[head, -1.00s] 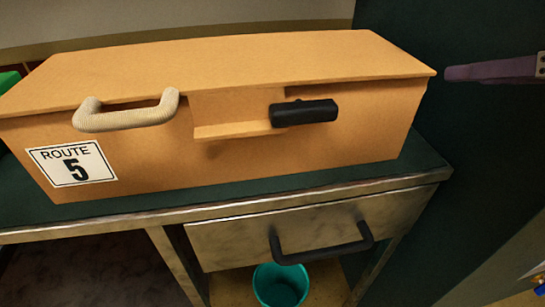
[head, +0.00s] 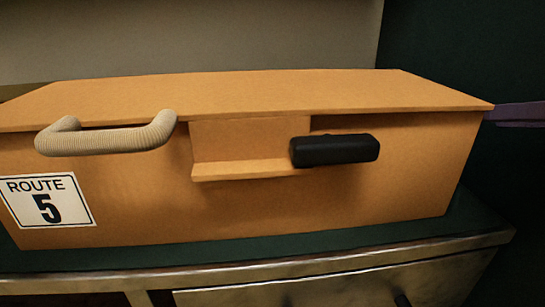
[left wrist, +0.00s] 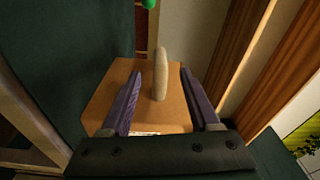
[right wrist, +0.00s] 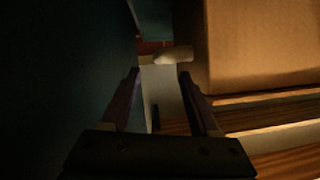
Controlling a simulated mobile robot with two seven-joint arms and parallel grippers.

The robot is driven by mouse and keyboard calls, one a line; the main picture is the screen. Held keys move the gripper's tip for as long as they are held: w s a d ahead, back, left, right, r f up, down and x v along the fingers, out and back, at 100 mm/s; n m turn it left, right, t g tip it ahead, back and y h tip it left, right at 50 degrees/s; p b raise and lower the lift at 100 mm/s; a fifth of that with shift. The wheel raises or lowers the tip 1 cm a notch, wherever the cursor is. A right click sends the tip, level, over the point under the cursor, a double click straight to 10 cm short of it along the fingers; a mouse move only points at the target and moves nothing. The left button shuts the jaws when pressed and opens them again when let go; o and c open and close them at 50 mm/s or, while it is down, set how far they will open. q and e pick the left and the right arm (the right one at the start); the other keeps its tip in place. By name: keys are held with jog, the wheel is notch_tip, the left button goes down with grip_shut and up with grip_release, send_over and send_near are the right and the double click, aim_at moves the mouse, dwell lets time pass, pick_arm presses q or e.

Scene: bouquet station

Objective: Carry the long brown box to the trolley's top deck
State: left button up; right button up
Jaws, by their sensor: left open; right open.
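The long brown box (head: 360,195) sits on a dark green top, with a "ROUTE 5" label (head: 46,201) at its left. Its front carries a pale ribbed handle (head: 106,138) and a black handle (head: 335,150). My left gripper (left wrist: 160,72) shows only in the left wrist view; it is open, with a pale handle (left wrist: 160,80) on the box between or just beyond its fingers. My right gripper (head: 518,114) shows partly at the right edge of the head view. In the right wrist view it is open and empty (right wrist: 158,74), beside the box (right wrist: 265,45).
A metal-edged counter (head: 350,258) with a drawer (head: 345,288) supports the box. A pale wall (head: 200,38) stands behind it and a dark surface (head: 440,40) lies at the right. The left wrist view shows brown upright boards (left wrist: 245,60) to the right.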

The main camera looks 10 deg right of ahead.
pick_arm(q)
jog(key=w, duration=0.7)
jog(key=shift+w+d+r, duration=0.1)
jog(key=shift+w+d, duration=0.25)
pick_arm(e)
jog(key=x, duration=0.7)
jog(key=shift+w+f, duration=0.1)
jog(key=shift+w, duration=0.2)
pick_arm(q)
grip_shut()
pick_arm(e)
grip_shut()
pick_arm(q)
jog(key=shift+r, duration=0.15)
